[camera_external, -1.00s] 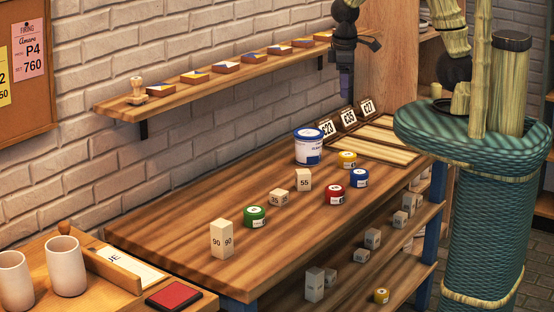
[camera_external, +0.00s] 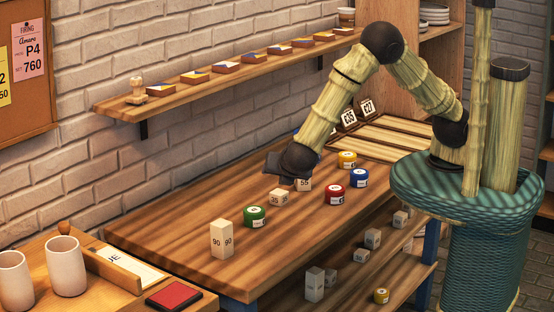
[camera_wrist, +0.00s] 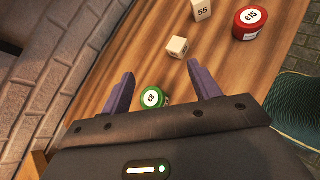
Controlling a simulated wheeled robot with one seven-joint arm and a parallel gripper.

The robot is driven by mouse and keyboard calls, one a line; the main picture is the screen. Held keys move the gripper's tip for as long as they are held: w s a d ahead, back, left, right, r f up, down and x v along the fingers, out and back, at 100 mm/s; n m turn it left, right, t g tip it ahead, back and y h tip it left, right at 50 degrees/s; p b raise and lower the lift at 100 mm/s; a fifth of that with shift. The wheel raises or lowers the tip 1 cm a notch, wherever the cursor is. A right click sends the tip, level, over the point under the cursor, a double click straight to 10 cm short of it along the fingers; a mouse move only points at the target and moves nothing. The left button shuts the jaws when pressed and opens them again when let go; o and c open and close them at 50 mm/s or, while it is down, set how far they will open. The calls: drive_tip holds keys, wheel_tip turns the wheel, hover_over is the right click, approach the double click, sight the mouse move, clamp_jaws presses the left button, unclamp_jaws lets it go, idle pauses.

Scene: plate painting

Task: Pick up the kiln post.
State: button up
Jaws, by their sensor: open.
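Three pale numbered blocks, which look like kiln posts, stand on the bench. The tall 90 post (camera_external: 221,239) is at the near left. The small 35 post (camera_external: 278,198) is in the middle and also shows in the wrist view (camera_wrist: 178,46). The 55 post (camera_external: 304,184) is just behind it, its top partly hidden by my gripper; the wrist view shows it at the top edge (camera_wrist: 201,10). My gripper (camera_wrist: 160,76) is open and empty above the bench. In the wrist view the 35 post lies beyond the fingertips and the green tin (camera_wrist: 153,97) shows between the fingers.
Red (camera_external: 333,193), blue (camera_external: 359,178) and yellow (camera_external: 347,159) tins stand right of the posts. A wall shelf (camera_external: 215,78) with small blocks runs above the bench. More grey posts (camera_external: 314,284) stand on the lower shelf. The bench's left half is mostly clear.

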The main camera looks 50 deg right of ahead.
drive_tip(key=s+a+f+n+t+y+b, duration=0.3)
drive_tip(key=s+a+n+t, duration=0.1)
drive_tip(key=a, duration=0.6)
drive_tip(key=s+a+f+n+t+y+b, duration=0.3)
drive_tip(key=s+a+n+t+y+b, duration=0.1)
drive_tip(key=s+a, duration=0.5)
drive_tip(key=a+n+t, duration=0.1)
drive_tip(key=a+n, duration=0.1)
drive_tip(key=shift+f+n, duration=0.2)
drive_tip(key=shift+n, duration=0.2)
drive_tip(key=shift+a, duration=0.1)
approach(215, 222)
drive_tip(key=w, duration=0.2)
drive_tip(key=w+d, duration=0.1)
drive_tip(key=w, duration=0.2)
drive_tip(key=shift+w+p, duration=0.2)
drive_tip(key=shift+p, duration=0.15)
drive_tip(key=shift+w+f, duration=0.2)
drive_tip(key=shift+w, duration=1.1)
drive_tip(key=shift+w+f, duration=0.2)
drive_tip(key=shift+w, duration=1.1)
